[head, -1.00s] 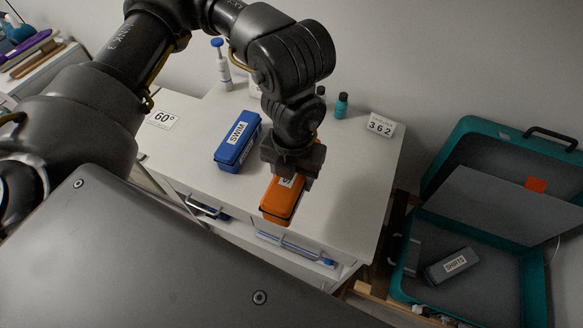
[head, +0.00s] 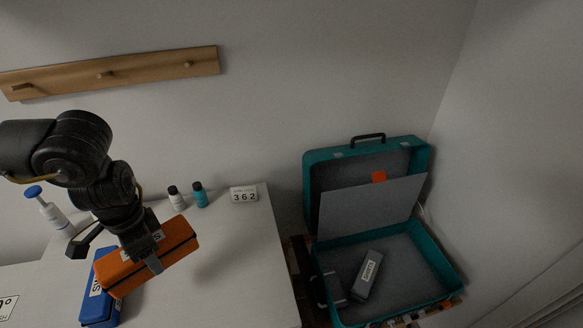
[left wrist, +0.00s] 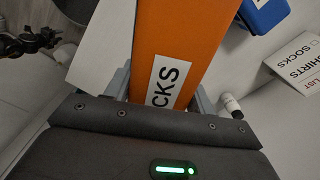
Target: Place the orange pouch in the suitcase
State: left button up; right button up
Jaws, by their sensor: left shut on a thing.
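The orange pouch (head: 165,258) has a dark zip line and a white label. My left gripper (head: 143,250) is shut on it and holds it above the white dresser top, over part of the blue pouch. In the left wrist view the orange pouch (left wrist: 178,45) fills the space between the fingers, and its label reads "SOCKS" in part. The teal suitcase (head: 428,250) stands open at the right, lid up, with a grey pouch (head: 368,275) lying in its base.
The blue pouch (head: 92,305) lies on the dresser top (head: 245,260). A pump bottle (head: 55,215), two small bottles (head: 199,194) and a "362" block (head: 244,194) stand along the back. The dresser's right part is clear. A peg rail (head: 110,72) is on the wall.

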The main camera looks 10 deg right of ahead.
aim_at(402, 268)
jog(key=z, duration=0.4)
jog(key=k, duration=0.5)
jog(key=z, duration=1.55)
jog(key=i, duration=0.8)
jog(key=z, duration=0.4)
